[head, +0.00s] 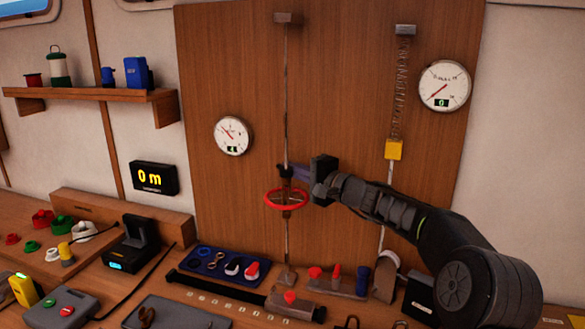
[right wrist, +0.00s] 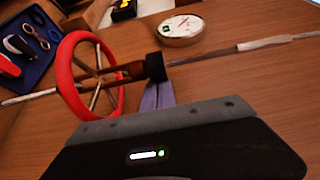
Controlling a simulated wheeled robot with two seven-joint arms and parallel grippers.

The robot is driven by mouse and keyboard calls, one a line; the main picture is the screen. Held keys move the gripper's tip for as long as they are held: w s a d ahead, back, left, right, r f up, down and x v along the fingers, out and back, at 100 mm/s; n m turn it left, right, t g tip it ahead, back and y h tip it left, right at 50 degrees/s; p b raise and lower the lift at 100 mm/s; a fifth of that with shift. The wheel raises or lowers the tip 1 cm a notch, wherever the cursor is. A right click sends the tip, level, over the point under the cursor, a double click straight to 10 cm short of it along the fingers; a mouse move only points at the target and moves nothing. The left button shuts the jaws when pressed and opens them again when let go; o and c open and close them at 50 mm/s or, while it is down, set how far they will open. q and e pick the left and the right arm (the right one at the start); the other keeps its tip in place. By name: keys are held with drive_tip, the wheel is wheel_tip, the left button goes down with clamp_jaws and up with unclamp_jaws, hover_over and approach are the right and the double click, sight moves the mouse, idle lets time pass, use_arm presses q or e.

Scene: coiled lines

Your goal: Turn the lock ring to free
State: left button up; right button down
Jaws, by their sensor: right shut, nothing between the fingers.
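A red spoked ring (head: 285,199) sits around the thin vertical rod on the wooden panel; I take it to be the lock ring. It also shows at the left of the right wrist view (right wrist: 75,75). My right gripper (head: 291,172) reaches in from the right, shut and empty. My left gripper is not in view.
A round gauge (head: 232,136) is left of the rod. A second gauge (head: 444,86) and a spring with a yellow block (head: 394,149) are at right. Below, the bench holds a blue tray (head: 222,277), a dark bar (head: 215,287) and red-topped parts. A display (head: 154,178) reads 0 m.

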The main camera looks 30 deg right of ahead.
drive_tip(key=shift+w+r+n+g+y+p, duration=0.15)
drive_tip(key=shift+n+g+y+p, duration=0.15)
drive_tip(key=shift+n+y+p, duration=0.45)
drive_tip(key=shift+w+a+g+y, duration=0.1)
drive_tip(key=shift+g+y, duration=0.2)
drive_tip(key=shift+y, duration=0.25)
drive_tip(key=shift+w+a+f+n, duration=0.1)
drive_tip(key=shift+a+f+n, duration=0.05)
drive_tip(key=shift+f+n, duration=0.1)
drive_tip(key=shift+w+a+r+n+g+y, duration=0.1)
drive_tip(key=shift+a+r+n+g+y, duration=0.15)
drive_tip(key=shift+y, duration=0.35)
drive_tip(key=shift+f+n+g+y+p, duration=0.1)
drive_tip(key=shift+n+g+y+p, duration=0.4)
drive_tip(key=shift+n+y, duration=0.1)
